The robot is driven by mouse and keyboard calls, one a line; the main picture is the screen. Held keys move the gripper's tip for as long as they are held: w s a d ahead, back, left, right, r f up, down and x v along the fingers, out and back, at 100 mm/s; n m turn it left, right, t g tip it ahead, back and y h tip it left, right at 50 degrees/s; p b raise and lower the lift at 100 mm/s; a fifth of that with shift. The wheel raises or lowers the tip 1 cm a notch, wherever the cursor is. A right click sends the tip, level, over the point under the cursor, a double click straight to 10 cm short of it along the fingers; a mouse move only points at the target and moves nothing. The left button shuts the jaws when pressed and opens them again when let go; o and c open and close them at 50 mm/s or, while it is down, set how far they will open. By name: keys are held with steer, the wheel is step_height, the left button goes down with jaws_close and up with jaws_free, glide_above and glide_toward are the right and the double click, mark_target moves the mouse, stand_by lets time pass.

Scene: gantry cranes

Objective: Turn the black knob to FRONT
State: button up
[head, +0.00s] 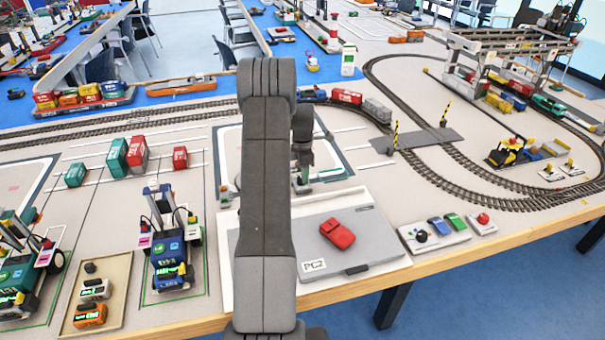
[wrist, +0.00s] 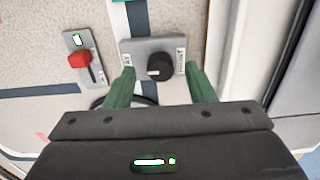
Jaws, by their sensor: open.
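The black knob (wrist: 160,66) is round and sits on a small grey box (wrist: 134,47) in the wrist view. White labels stand on either side of it, their print too small to read. My gripper (wrist: 160,71) has two green fingers, spread apart, one on each side of the knob. A gap shows between each finger and the knob, so it is not gripped. In the head view my gripper (head: 303,177) is partly hidden behind my arm, and I cannot make out this knob there.
A red lever (wrist: 79,59) on a grey slotted panel stands left of the knob box. In the head view, a PC2 laptop (head: 365,250) with a red object (head: 337,233) lies nearer, and a control box (head: 432,235) with another black knob lies to the right.

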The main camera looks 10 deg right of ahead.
steer(key=shift+f, duration=0.8)
steer(key=c, duration=1)
steer(key=shift+o, duration=0.2)
